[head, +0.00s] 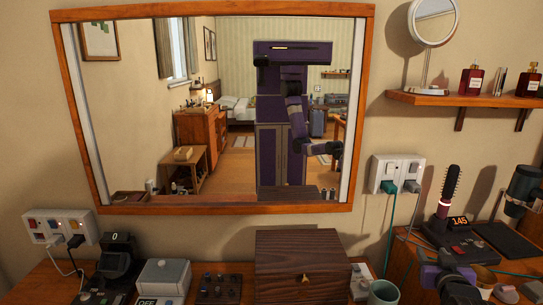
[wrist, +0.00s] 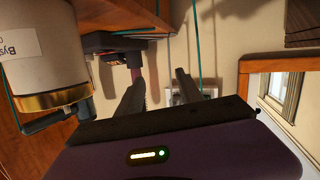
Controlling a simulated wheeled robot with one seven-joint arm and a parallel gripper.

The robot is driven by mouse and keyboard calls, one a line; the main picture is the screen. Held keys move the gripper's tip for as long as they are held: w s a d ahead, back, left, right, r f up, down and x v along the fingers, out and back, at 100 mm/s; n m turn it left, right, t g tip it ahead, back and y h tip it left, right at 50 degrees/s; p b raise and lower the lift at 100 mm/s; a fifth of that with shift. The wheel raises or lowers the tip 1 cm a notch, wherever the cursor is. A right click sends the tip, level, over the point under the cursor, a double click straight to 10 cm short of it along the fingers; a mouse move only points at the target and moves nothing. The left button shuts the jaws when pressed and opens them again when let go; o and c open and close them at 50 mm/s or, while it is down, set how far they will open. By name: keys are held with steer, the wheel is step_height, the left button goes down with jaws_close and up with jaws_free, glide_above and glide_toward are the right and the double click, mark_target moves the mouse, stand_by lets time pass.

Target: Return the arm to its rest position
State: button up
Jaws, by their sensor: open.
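My gripper (wrist: 158,84) is open, with its two dark fingers apart and nothing between them in the wrist view. In the head view, my purple arm end with the gripper (head: 474,283) is low at the right, over the right-hand cabinet top. It is in front of the hot brush stand (head: 452,232). The rest of my arm is out of the head view, apart from its reflection in the mirror (head: 212,208).
A white canister with a gold rim (wrist: 40,50) is close on the left in the wrist view. A brown wooden box (head: 300,262) and a cup (head: 383,292) stand left of my gripper. A teal cord (head: 391,225) hangs from the wall outlet (head: 397,172). A shelf (head: 465,100) holds bottles and a round mirror.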

steer(key=s+a+f+t, duration=0.2)
steer(key=s+a, duration=0.5)
steer(key=s, duration=0.4)
steer(key=s+a+f+t, duration=0.1)
steer(key=s+a+f, duration=0.2)
steer(key=s+a, duration=0.55)
steer(key=s+a+r+n+g+y, duration=0.1)
steer(key=s+a, duration=0.3)
steer(key=s, duration=1.3)
steer(key=s+a+r+n+g+y, duration=0.1)
steer(key=s+a+y, duration=0.2)
steer(key=s, duration=1.5)
steer(key=shift+a+g+y, duration=0.3)
steer(key=shift+a, duration=0.1)
steer(key=shift+w, duration=0.1)
